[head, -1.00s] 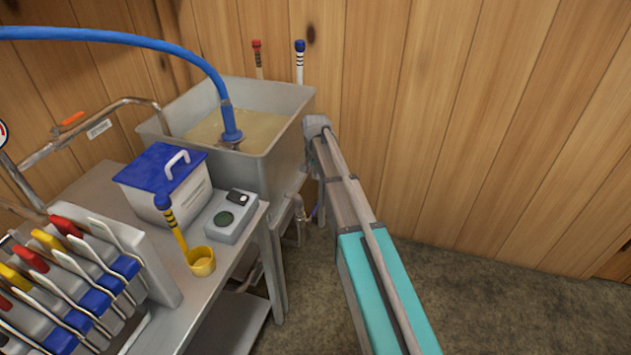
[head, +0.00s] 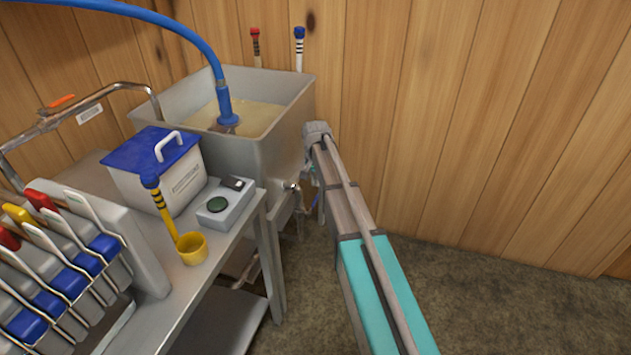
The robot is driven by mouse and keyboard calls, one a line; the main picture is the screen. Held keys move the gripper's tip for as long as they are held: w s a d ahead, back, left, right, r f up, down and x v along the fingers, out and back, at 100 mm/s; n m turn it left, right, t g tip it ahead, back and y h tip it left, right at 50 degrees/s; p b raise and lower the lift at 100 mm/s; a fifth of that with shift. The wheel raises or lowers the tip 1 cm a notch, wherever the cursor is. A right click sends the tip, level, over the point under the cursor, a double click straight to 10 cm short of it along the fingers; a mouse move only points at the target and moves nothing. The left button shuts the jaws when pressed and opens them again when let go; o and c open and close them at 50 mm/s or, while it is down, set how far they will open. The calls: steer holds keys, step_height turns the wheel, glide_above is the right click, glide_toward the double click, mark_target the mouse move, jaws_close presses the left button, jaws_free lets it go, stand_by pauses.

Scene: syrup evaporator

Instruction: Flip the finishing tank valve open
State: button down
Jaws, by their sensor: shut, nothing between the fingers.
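The finishing tank (head: 272,155) is an open grey metal tank holding yellowish liquid, at the back against the wooden wall. A small metal outlet valve (head: 291,187) sits low on its right front side. A small blue piece (head: 316,201), perhaps the valve's handle, shows just right of the outlet, partly covered by my arm. I cannot tell how the handle is turned. My arm reaches from the bottom right to the tank's right side, with its grey joint beside the tank's upper edge.
A metal table (head: 222,235) at left carries a white bin with a blue lid (head: 150,153), a grey meter box (head: 224,204), a yellow ladle cup (head: 192,247) and a filter press (head: 150,255). A blue hose (head: 192,38) hangs into the tank. The floor at right is clear.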

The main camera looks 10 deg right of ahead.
mark_target(316, 198)
steer(key=shift+f+b, duration=2.75)
steer(key=shift+f, duration=0.3)
